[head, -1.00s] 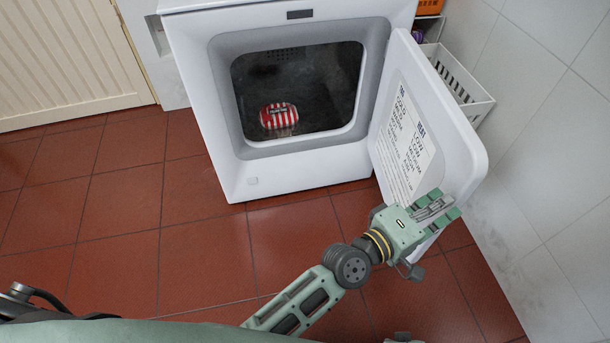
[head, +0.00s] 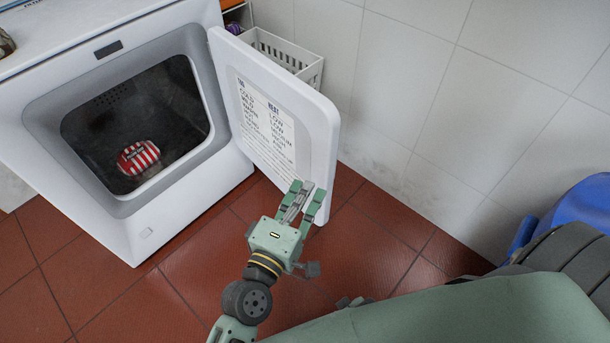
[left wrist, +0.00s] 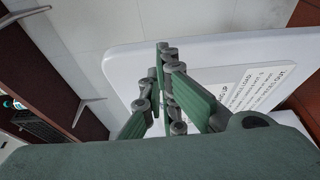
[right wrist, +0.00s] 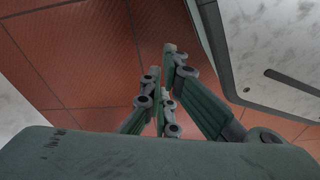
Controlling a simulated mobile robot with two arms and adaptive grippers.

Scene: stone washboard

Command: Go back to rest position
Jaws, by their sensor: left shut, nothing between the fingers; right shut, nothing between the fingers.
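My left gripper (head: 307,190) is shut and empty. In the head view it appears in front of the lower edge of the open white door (head: 322,135); I cannot tell whether they touch. In the left wrist view its closed fingers (left wrist: 163,50) point toward a white panel with printed labels. My right gripper (right wrist: 168,52) shows only in the right wrist view, shut and empty, with red floor tiles beyond its fingers. A red and white striped item (head: 138,157) lies inside the dark drum of the white machine (head: 170,215).
A white slatted basket (head: 283,52) stands behind the door by the tiled wall (head: 400,90). A blue object (head: 582,212) is at the right edge. Red tiled floor (head: 370,240) lies open between the door and my body. A pale edge is close to the right gripper's fingers.

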